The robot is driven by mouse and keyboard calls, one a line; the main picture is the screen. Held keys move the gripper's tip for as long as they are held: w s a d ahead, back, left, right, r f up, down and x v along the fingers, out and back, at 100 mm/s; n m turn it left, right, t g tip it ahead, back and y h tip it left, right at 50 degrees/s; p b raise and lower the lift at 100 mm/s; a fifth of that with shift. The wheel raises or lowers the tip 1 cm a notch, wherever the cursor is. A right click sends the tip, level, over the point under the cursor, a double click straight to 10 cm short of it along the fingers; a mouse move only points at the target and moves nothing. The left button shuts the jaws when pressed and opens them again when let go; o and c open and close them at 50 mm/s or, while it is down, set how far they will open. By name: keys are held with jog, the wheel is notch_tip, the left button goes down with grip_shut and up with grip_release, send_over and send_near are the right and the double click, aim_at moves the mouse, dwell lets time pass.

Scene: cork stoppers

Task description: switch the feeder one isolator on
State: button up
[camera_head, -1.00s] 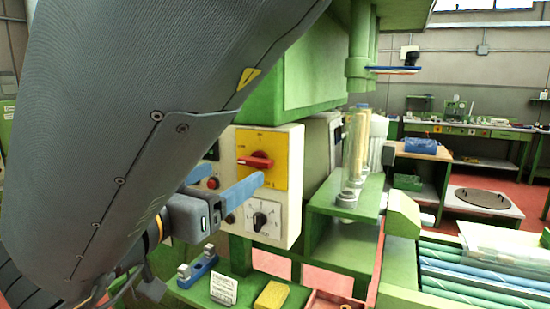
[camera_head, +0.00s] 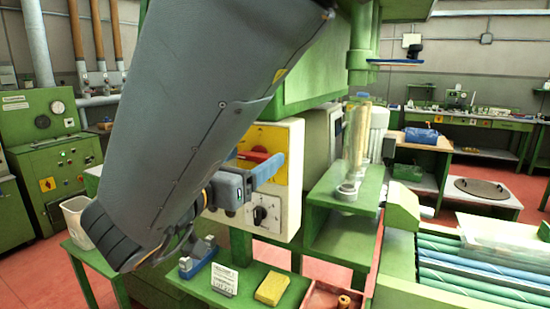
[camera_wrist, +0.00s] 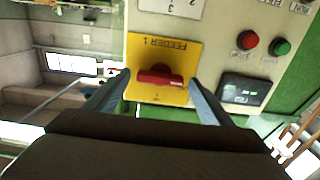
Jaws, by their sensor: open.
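The feeder one isolator is a red rotary handle (camera_head: 253,156) on a yellow plate (camera_head: 286,138), on the front of a cream control box (camera_head: 296,170). In the wrist view the plate reads "FEEDER 1" upside down, and the red handle (camera_wrist: 160,80) lies across the picture, level. My gripper (camera_head: 262,168) is open, its blue-grey fingers in front of the plate and hiding part of it in the head view. In the wrist view the fingers of my gripper (camera_wrist: 160,85) stand left and right of the handle. Whether they touch it, I cannot tell.
Below the plate is a black-and-white rotary knob (camera_head: 262,214). A red button (camera_wrist: 249,44) and a green button (camera_wrist: 281,47) sit beside a dark display (camera_wrist: 245,90). A green shelf (camera_head: 342,190) with clear tubes stands right of the box. A yellow block (camera_head: 271,288) lies below.

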jog(key=shift+c, duration=0.4)
jog(key=c, duration=1)
jog(key=shift+o, duration=0.2)
jog(key=shift+m, duration=0.4)
jog(key=m+b, duration=0.1)
jog(key=m, duration=0.2)
jog(key=shift+m, duration=0.3)
jog(key=m+b, duration=0.3)
jog(key=m, duration=0.1)
jog(key=shift+d+f+m, duration=0.1)
jog(key=shift+f+m, duration=0.05)
jog(key=shift+m, duration=0.15)
jog(key=m+b, duration=0.4)
jog(key=m, duration=0.1)
jog(key=shift+f+b, duration=0.1)
jog(key=shift+b, duration=0.25)
jog(key=m+b, duration=0.3)
jog(key=shift+m+b, duration=0.3)
jog(key=shift+m, duration=0.1)
